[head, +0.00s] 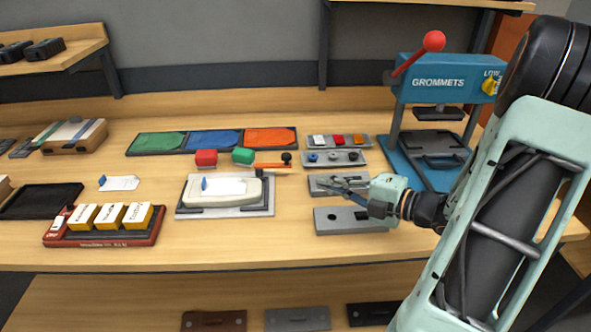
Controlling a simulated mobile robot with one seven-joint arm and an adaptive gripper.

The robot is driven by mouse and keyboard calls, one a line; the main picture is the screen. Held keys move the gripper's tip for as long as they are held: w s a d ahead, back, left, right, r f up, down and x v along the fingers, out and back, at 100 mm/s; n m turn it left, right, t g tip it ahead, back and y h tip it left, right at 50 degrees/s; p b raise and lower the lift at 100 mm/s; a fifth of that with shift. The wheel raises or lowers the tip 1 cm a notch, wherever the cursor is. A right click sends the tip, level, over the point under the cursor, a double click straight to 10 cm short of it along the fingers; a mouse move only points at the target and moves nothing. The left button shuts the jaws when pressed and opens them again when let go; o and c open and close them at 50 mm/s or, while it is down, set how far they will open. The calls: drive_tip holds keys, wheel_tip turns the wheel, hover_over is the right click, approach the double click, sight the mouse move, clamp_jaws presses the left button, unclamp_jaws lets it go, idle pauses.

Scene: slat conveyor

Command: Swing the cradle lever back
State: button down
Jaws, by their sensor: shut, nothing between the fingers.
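A pale cradle (258,193) sits on a grey base plate (230,212) left of the middle of the bench, with a white card (225,187) and a small blue piece on it. An orange lever (270,165) with a black knob (286,157) lies at its back right corner, roughly level and pointing right; it looks like the cradle lever. My gripper (324,182) is shut and empty. It points left, over or in front of a small grey plate (325,190), to the right of the cradle and apart from the lever.
A blue grommet press (440,66) with a red-knobbed handle (433,41) stands at the right, behind my arm. A red tray (98,240) with yellow blocks is at the left. The bench front is clear.

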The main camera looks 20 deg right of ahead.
sight(289, 158)
drive_tip(key=shift+s+d+r+t+y, duration=0.3)
drive_tip(key=shift+s+r, duration=0.2)
drive_tip(key=shift+s, duration=0.1)
drive_tip(key=x, duration=1)
drive_tip(key=shift+w+a+r, duration=0.1)
drive_tip(key=shift+w+a, duration=0.05)
drive_tip(key=shift+w+d+p, duration=0.2)
drive_tip(key=shift+w, duration=0.35)
drive_tip(key=shift+w+d+p, duration=0.15)
drive_tip(key=shift+w+d, duration=0.05)
drive_tip(key=shift+w, duration=0.4)
drive_tip(key=shift+w+d+f, duration=0.15)
drive_tip(key=shift+w+f, duration=0.2)
drive_tip(key=shift+w, duration=0.3)
drive_tip(key=shift+w+d+f+b, duration=0.15)
drive_tip(key=shift+w+b, duration=0.35)
drive_tip(key=shift+b, duration=0.05)
drive_tip(key=shift+w+d, duration=0.15)
drive_tip(key=shift+w, duration=0.05)
drive_tip(key=shift+r, duration=0.2)
